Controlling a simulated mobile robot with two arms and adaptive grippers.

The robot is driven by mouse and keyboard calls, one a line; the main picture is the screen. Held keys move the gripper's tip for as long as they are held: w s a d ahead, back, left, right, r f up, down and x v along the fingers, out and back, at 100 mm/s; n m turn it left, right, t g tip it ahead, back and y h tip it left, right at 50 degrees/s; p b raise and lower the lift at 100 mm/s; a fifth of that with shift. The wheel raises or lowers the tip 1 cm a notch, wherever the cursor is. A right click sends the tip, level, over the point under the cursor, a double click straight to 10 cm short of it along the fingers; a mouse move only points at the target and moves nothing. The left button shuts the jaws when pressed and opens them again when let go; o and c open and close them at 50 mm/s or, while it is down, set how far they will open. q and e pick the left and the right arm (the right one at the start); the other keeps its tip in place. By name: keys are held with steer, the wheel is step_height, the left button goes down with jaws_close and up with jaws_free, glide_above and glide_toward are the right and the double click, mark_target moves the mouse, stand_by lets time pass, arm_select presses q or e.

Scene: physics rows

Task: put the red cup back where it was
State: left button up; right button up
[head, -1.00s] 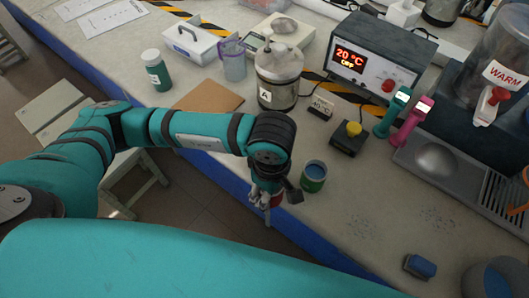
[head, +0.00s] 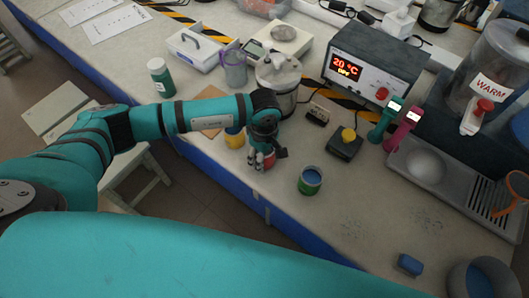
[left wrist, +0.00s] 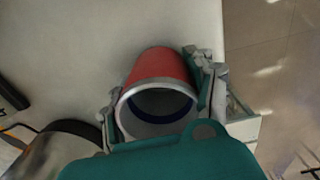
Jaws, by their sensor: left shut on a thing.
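The red cup (left wrist: 160,66) is held between the fingers of my left gripper (left wrist: 158,98), its pale rim and dark inside facing the left wrist camera. In the head view, my left gripper (head: 262,160) is over the bench near its front edge, and only a small part of the red cup (head: 269,162) shows between the fingers. I cannot tell whether the cup touches the bench. My right gripper is not in view.
A yellow cup (head: 235,138) stands just left of my left gripper, partly hidden by my arm. A green cup with a blue inside (head: 310,181) stands to its right. A metal pot (head: 278,82) stands behind. Bare bench lies right of the green cup.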

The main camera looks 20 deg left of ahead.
arm_select(q)
steer(key=shift+f, duration=0.1)
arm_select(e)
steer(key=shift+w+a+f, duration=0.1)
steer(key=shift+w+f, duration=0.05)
arm_select(q)
steer(key=shift+f+b, duration=0.15)
steer(key=shift+b, duration=0.15)
steer(key=o, duration=1.3)
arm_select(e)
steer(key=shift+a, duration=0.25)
arm_select(q)
steer(key=shift+r, duration=0.4)
step_height(320, 180, up, 12)
steer(key=b, duration=0.2)
steer(key=shift+f+b, duration=0.15)
steer(key=shift+b, duration=0.15)
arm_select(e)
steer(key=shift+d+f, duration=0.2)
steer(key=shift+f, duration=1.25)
